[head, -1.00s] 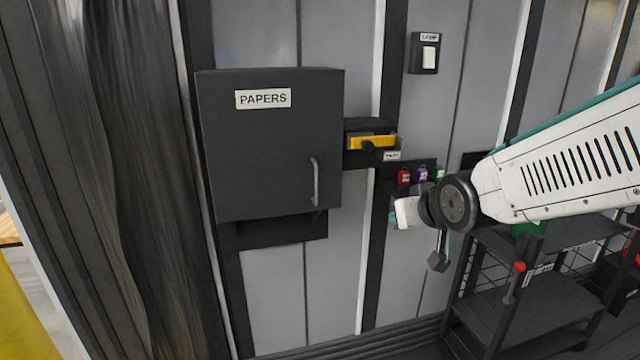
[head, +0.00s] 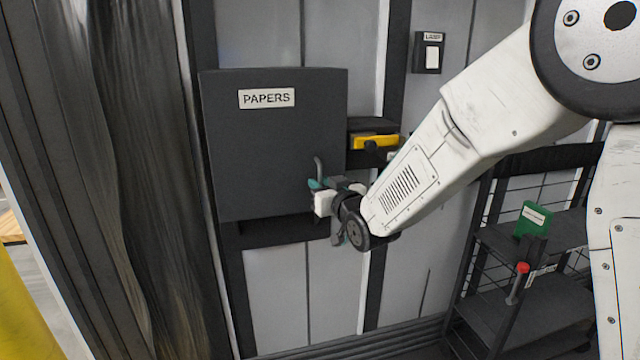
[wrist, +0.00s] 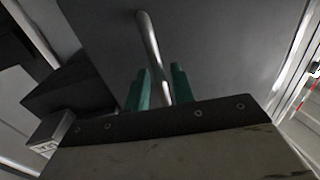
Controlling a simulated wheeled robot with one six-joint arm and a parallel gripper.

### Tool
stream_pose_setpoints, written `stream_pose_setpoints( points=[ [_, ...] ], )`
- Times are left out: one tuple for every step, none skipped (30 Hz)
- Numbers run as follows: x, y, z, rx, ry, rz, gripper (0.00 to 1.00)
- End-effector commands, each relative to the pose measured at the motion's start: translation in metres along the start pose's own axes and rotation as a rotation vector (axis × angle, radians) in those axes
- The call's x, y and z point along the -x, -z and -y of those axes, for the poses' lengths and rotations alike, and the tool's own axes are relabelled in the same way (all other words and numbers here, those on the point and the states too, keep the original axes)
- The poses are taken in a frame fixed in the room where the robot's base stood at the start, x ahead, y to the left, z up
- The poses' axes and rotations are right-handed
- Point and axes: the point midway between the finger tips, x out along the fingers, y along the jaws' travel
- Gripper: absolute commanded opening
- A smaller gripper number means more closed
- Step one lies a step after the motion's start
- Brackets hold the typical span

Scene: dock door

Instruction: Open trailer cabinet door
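The dark grey cabinet (head: 265,150) labelled PAPERS hangs on the trailer wall, and its door looks shut. Its vertical bar handle (head: 318,168) is at the door's lower right; my gripper hides the lower part of it. My gripper (head: 316,184) is at the handle in the head view. In the wrist view the handle (wrist: 149,45) runs down from the top between the two green fingertips (wrist: 161,82). The fingers stand apart on either side of the bar, with a gap visible. The door face (wrist: 225,45) fills the background there.
A lamp switch (head: 428,53) is higher on the wall. A shelf rack (head: 550,308) with a green box (head: 531,219) stands at the right. A dark curtain (head: 130,180) hangs at the left.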

Motion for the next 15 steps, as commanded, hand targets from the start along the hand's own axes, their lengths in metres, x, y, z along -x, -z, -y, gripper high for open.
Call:
stream_pose_setpoints(
  points=[
    [-0.0054,-0.0001,0.0001,0.0,0.0,0.0,0.25],
    [-0.0077,-0.0003,0.0,0.0,0.0,0.0,0.25],
    [-0.0102,-0.0003,0.0,0.0,0.0,0.0,0.25],
    [-0.0117,-0.0001,0.0,0.0,0.0,0.0,0.25],
    [-0.0128,0.0001,-0.0001,0.0,0.0,0.0,0.25],
    [-0.0136,0.0002,-0.0001,0.0,0.0,0.0,0.25],
    [-0.0139,0.0002,-0.0001,0.0,0.0,0.0,0.25],
    [-0.014,0.0002,-0.0001,0.0,0.0,0.0,0.25],
    [-0.0139,0.0002,-0.0001,0.0,0.0,0.0,0.25],
    [-0.0139,0.0003,-0.0001,0.0,0.0,0.0,0.25],
    [-0.0138,0.0003,-0.0002,0.0,0.0,0.0,0.25],
    [-0.0137,0.0003,-0.0002,0.0,0.0,0.0,0.25],
    [-0.0137,0.0003,-0.0002,0.0,0.0,0.0,0.22],
    [-0.0137,0.0003,-0.0002,0.0,0.0,0.0,0.14],
    [-0.0137,0.0003,-0.0002,0.0,0.0,0.0,0.03]
  ],
)
